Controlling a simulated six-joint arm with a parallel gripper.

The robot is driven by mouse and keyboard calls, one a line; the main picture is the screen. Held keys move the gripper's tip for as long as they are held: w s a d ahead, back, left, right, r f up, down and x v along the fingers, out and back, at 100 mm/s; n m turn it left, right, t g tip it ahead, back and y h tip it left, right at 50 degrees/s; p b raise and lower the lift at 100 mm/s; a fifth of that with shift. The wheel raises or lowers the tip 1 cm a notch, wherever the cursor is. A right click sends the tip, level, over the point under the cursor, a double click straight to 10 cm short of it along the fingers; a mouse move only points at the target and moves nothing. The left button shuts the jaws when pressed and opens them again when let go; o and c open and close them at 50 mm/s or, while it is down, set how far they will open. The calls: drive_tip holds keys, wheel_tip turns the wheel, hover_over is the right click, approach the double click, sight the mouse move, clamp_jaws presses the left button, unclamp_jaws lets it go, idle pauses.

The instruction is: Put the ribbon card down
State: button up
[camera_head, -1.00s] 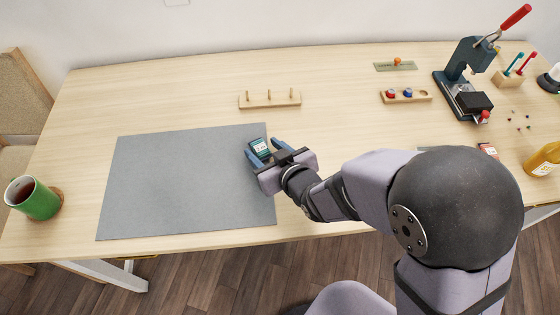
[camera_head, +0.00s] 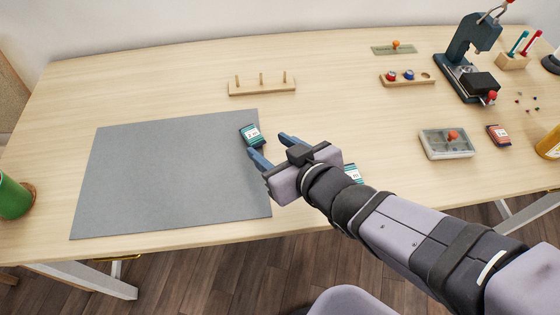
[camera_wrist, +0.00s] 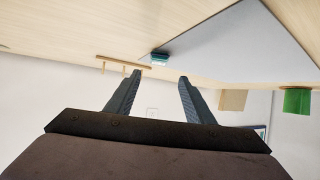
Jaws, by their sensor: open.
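The ribbon card (camera_head: 251,135), dark teal with a white label, lies at the right edge of the grey mat (camera_head: 165,180). My gripper (camera_head: 271,146) is open and empty, just below and right of the card and apart from it. In the wrist view the card (camera_wrist: 160,57) shows beyond the open fingers (camera_wrist: 159,75), near the mat's corner. A second teal card (camera_head: 353,173) lies on the table to the right, partly hidden behind my wrist.
A wooden peg rack (camera_head: 262,87) stands behind the mat. To the right are a lidded grey box (camera_head: 446,143), a red card (camera_head: 498,135), a button tray (camera_head: 408,80) and a press (camera_head: 470,65). A green mug (camera_head: 14,197) stands at far left. Most of the mat is bare.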

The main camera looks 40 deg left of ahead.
drive_tip(key=shift+d+f+b, duration=0.15)
drive_tip(key=shift+d+b, duration=0.15)
drive_tip(key=shift+b, duration=0.1)
drive_tip(key=shift+s+d+r, duration=0.1)
drive_tip(key=shift+d+r, duration=0.2)
drive_tip(key=shift+r, duration=0.15)
drive_tip(key=shift+v, duration=0.75)
